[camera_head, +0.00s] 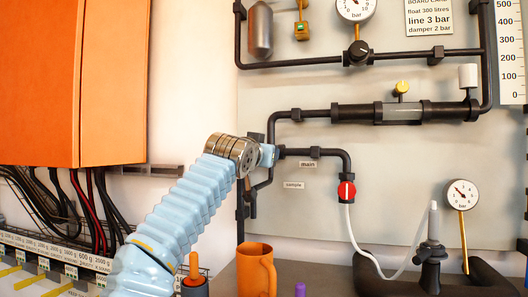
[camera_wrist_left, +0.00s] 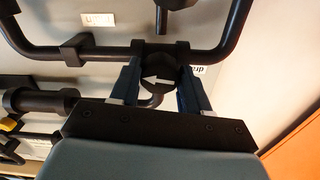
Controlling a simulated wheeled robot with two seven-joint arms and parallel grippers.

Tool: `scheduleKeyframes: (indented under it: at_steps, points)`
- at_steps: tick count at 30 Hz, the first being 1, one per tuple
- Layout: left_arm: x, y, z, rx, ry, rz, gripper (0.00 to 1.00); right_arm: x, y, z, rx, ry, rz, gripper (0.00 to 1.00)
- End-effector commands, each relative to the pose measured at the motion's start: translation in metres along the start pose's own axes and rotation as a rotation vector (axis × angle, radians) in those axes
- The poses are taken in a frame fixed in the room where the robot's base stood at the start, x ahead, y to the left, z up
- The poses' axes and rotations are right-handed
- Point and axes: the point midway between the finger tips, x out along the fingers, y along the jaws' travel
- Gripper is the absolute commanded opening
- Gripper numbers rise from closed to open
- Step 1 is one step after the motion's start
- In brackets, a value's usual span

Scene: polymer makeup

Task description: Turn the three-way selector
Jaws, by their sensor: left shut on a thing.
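The three-way selector (camera_wrist_left: 158,80) is a dark round knob with a white arrow, seen in the left wrist view on the black pipe junction. The arrow points to the left of that picture. My left gripper (camera_wrist_left: 158,88) has one finger on each side of the knob and is shut on it. In the head view my left gripper (camera_head: 268,155) is at the pipe junction on the board, and the arm and gripper hide the knob there. The labels "main" (camera_head: 308,164) and "sample" (camera_head: 293,185) are to its right. My right gripper is not in view.
Black pipes (camera_head: 330,153) run right from the junction to a red valve (camera_head: 346,191) with a white hose. An orange mug (camera_head: 256,272) stands below the junction. An orange cabinet (camera_head: 75,80) hangs at the left, with cables under it. A gauge (camera_head: 461,195) stands at the right.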

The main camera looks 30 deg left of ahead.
Motion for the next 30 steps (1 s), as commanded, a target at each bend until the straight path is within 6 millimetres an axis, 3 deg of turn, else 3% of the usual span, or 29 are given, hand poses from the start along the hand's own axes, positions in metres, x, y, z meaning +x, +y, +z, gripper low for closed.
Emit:
scheduleKeyframes:
  at_steps: [18, 30]
  points:
    - [-0.001, 0.000, -0.003, 0.564, 0.001, 0.001, 0.16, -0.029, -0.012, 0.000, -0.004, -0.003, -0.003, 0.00]
    - [0.000, 0.000, -0.001, 0.943, 0.001, 0.001, 0.16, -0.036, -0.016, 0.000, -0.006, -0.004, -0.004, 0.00]
